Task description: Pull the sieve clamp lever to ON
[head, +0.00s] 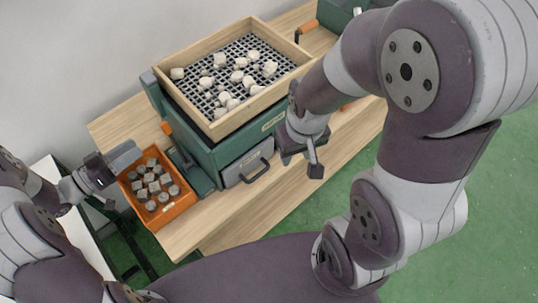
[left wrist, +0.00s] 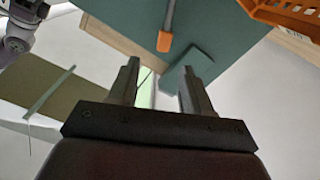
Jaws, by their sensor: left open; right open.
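The sieve machine (head: 225,150) is a green box on the wooden bench, with a wood-framed sieve (head: 215,128) holding several pale lumps on top. The clamp lever, with an orange grip (head: 167,128), is on the machine's left side; its grip also shows in the left wrist view (left wrist: 164,42) on a grey bar. I cannot read any ON mark. My left gripper (head: 118,178) is open and empty, left of the lever; in the left wrist view its fingers (left wrist: 158,85) are apart from the grip. My right gripper (head: 303,162) is open and empty, right of the machine.
An orange crate (head: 157,217) of several grey and pale lumps stands by the bench's left end, close to my left gripper. A grey drawer with a dark handle (head: 255,173) is in the machine's front. Another green device (head: 335,14) stands at the back right. The bench front (head: 225,218) is clear.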

